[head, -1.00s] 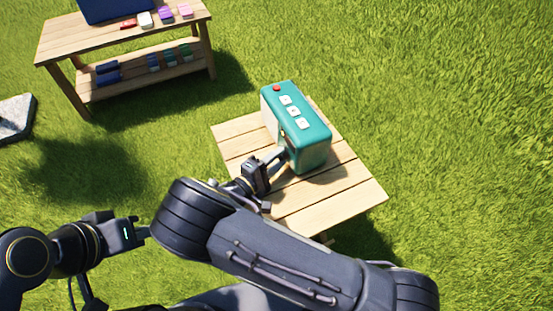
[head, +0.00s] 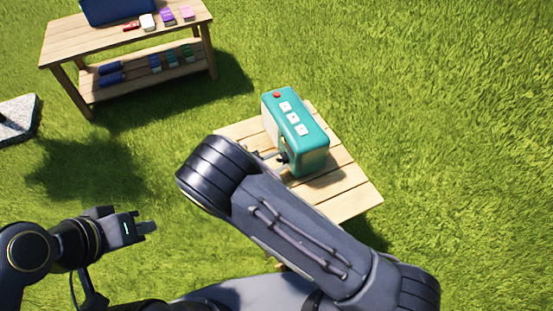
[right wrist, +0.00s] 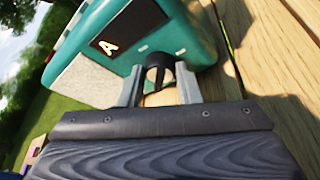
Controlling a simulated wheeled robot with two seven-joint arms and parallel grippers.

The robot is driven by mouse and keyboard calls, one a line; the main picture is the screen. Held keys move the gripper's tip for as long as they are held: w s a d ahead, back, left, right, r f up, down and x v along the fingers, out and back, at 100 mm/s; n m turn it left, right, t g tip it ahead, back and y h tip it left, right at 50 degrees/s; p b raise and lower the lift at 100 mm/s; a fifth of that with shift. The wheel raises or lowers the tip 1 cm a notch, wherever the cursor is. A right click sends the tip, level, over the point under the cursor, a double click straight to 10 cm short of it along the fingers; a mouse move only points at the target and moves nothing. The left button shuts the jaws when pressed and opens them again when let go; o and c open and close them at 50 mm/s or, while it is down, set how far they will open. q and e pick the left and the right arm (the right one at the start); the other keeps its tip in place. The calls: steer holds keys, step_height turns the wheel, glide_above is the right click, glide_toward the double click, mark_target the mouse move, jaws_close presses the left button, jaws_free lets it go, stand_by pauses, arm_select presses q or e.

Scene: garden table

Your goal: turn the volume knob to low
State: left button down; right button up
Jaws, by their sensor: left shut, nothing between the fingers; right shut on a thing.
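The teal radio (head: 306,138) stands on a small wooden table in the head view, with a red button and several white buttons on top. Its front fills the top of the right wrist view (right wrist: 190,38), with a dark panel bearing an orange letter A and a pale speaker area. A dark knob (right wrist: 158,68) sticks out of that front. My right gripper (right wrist: 160,88) is shut on it, one finger on each side. In the head view my forearm hides most of that hand. The knob's setting is not readable. My left gripper (head: 150,227) is shut and empty, over grass.
The small table (head: 345,195) has bare planks right of and in front of the radio. A larger bench (head: 85,42) at the back left carries a dark blue box (head: 115,8) and several small coloured items on top and on its shelf. Grass surrounds both.

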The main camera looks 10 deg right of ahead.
steer(key=n, duration=0.1)
steer(key=n+g+p, duration=0.1)
steer(key=shift+w+r+n+g, duration=0.2)
steer(key=shift+n+g, duration=0.1)
steer(key=shift+w+n+g+p, duration=0.1)
steer(key=shift+n+g+p, duration=0.4)
steer(key=shift+n, duration=0.5)
steer(key=shift+w+a+n+g+h, duration=0.15)
steer(key=shift+n+g+h, duration=0.25)
steer(key=shift+n+g, duration=0.45)
steer(key=shift+w+f+n+g, duration=0.15)
steer(key=shift+n+g, duration=0.4)
steer(key=shift+n, duration=0.4)
steer(key=shift+w+a+f+n+g+h+b, duration=0.1)
steer(key=shift+n+g+h+b, duration=0.3)
steer(key=shift+n, duration=0.2)
steer(key=shift+w+n+g+h+b, duration=0.1)
steer(key=shift+n+g+h+b, duration=0.2)
steer(key=shift+n+g+b, duration=0.25)
steer(key=n, duration=0.1)
steer(key=n+b, duration=0.1)
steer(key=n+g+h+b, duration=0.1)
steer(key=shift+w+f+n, duration=0.1)
steer(key=shift+f+n, duration=0.15)
steer(key=shift+n+g+h+b, duration=0.35)
steer(key=shift+n+h+b, duration=0.2)
steer(key=shift+n, duration=0.45)
steer(key=shift+w+a+f+n+h+b, duration=0.1)
steer(key=shift+n+h+b, duration=0.45)
steer(key=shift+n, duration=0.95)
